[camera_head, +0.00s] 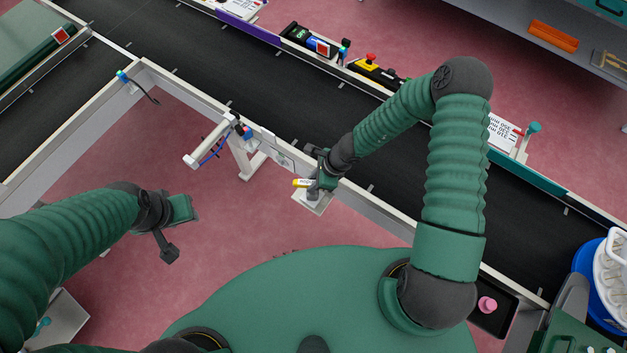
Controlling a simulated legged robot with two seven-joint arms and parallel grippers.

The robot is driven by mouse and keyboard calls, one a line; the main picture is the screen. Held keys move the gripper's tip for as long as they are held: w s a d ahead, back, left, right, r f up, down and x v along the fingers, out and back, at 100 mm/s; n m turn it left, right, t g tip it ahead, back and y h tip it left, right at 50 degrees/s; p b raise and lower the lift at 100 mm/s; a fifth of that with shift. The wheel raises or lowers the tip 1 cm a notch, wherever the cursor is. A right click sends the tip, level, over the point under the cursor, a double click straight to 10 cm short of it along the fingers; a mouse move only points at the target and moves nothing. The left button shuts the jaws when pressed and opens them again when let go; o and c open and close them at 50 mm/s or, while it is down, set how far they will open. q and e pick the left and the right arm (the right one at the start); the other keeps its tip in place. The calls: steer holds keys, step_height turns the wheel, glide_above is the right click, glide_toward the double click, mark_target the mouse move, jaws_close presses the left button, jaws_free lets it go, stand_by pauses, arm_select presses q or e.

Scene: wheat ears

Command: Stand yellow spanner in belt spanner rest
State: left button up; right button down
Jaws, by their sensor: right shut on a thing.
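My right gripper (322,172) is shut on the yellow spanner (302,183), beside the near rail of the conveyor. Only a short yellow and white end of the spanner shows, sticking out to the left; the rest of it is hidden by the gripper. Just below is a small grey holder on a pale square plate (313,203), which looks like the belt spanner rest. I cannot tell whether the spanner touches it. My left gripper (178,230) hangs over the pink floor at the left, away from the spanner; its jaw opening is unclear.
The black conveyor belt (240,85) runs diagonally behind a pale rail. A bracket with a blue cable (215,143) juts from the rail left of my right gripper. A blue tub (598,285) is at the right.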

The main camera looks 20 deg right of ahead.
steer(key=shift+f, duration=0.2)
steer(key=c, duration=1.1)
jaws_free()
steer(key=shift+r, duration=0.1)
steer(key=p+v, duration=0.9)
steer(key=v, duration=0.1)
steer(key=shift+w+a+r, duration=0.1)
steer(key=shift+w+r, duration=0.05)
steer(key=shift+s+d+r+n+t+h+b, duration=0.15)
steer(key=shift+s+d+r+n+h+b, duration=0.9)
steer(key=shift+r+n, duration=2.35)
steer(key=shift+s+d+r+n+t+h+b, duration=0.15)
steer(key=shift+s+r+n+h+b, duration=0.25)
steer(key=shift+s+r+n, duration=2.1)
steer(key=shift+s+d+r+n+t+h+b, duration=0.1)
steer(key=shift+s+d+r+n+h+b, duration=0.65)
steer(key=shift+r+n, duration=3.55)
